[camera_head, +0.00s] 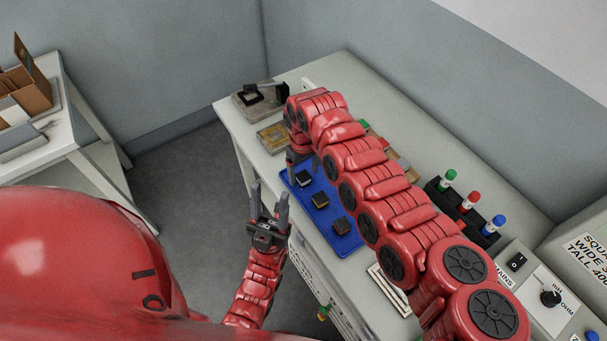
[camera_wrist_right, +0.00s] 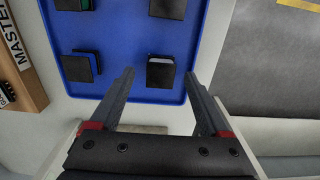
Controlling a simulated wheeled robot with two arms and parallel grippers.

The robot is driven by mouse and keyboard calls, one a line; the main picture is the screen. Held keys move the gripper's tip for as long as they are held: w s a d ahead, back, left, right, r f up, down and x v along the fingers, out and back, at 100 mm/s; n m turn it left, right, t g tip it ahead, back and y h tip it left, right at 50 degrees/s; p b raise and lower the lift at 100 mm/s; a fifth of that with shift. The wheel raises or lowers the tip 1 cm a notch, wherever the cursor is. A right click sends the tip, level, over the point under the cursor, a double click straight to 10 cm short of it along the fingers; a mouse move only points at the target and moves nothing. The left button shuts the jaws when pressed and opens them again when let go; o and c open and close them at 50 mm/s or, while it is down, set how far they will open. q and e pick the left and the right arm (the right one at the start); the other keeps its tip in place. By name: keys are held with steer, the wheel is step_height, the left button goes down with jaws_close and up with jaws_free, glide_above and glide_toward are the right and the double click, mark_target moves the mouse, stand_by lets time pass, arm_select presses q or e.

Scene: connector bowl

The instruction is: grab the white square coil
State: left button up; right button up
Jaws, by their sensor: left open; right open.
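The blue tray (camera_head: 333,214) lies on the bench with dark square blocks on it. In the right wrist view, one dark block (camera_wrist_right: 160,72) shows a pale whitish part; I cannot tell for certain that it is the white square coil. My right gripper (camera_wrist_right: 159,76) is open and empty, its fingertips either side of that block in the picture, seemingly above it. In the head view, my right gripper (camera_head: 298,158) is partly hidden at the tray's far end. My left gripper (camera_head: 270,188) is open and empty, off the bench's front side.
In the right wrist view, another block (camera_wrist_right: 80,66) shows a blue part, and a wooden piece marked MASTER (camera_wrist_right: 22,60) lies left of the tray (camera_wrist_right: 120,88). A black rack (camera_head: 462,212) with green, red and blue-topped items stands right of my arm. A grey fixture (camera_head: 258,104) sits at the bench's far end.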

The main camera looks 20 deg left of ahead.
steer(key=shift+f, duration=0.75)
jaws_close()
steer(key=shift+r, duration=0.15)
